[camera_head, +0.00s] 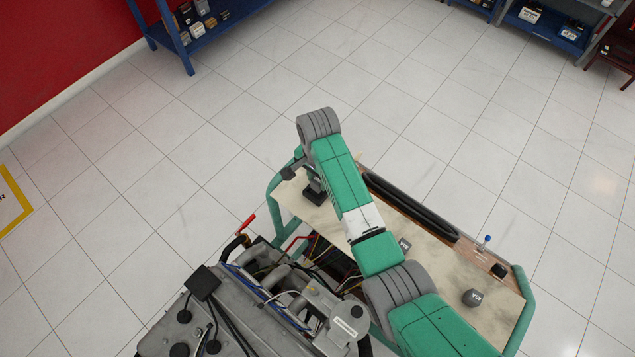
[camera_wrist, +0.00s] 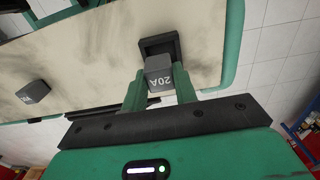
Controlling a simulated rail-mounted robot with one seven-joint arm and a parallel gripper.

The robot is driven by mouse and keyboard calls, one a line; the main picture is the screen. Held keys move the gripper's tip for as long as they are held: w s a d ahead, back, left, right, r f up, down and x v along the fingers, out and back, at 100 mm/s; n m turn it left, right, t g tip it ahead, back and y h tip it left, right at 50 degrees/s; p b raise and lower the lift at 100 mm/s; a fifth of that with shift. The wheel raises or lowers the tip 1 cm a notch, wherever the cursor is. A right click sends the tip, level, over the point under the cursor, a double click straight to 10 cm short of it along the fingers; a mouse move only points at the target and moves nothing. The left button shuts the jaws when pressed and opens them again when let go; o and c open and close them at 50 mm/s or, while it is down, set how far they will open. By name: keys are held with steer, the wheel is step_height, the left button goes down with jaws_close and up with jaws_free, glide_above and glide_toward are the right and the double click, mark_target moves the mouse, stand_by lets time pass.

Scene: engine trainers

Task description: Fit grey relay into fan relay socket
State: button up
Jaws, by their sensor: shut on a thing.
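A grey relay (camera_wrist: 159,66) marked 20A is between the two green fingers of my gripper (camera_wrist: 160,80) in the wrist view. The gripper is shut on it. A square black socket (camera_wrist: 157,44) on the pale board lies just beyond the relay. The relay overlaps the socket's opening in the picture; I cannot tell whether it is seated or just above. In the head view a black socket (camera_head: 316,197) shows at the board's far left end, below my wrist. The relay and fingers are mostly hidden there.
The pale board (camera_head: 455,265) has a green tube frame. Another grey block (camera_head: 405,243) with lettering lies on it, also seen in the wrist view (camera_wrist: 33,91). A rounded grey piece (camera_head: 472,297) sits at the right. The engine (camera_head: 270,315) stands at the front left.

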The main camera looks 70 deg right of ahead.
mark_target(317, 185)
steer(key=shift+w+d+f, duration=0.1)
steer(key=shift+f, duration=1.65)
steer(key=shift+f, duration=0.15)
steer(key=o, duration=1)
steer(key=shift+c, duration=0.2)
step_height(317, 185, up, 12)
steer(key=shift+r, duration=0.2)
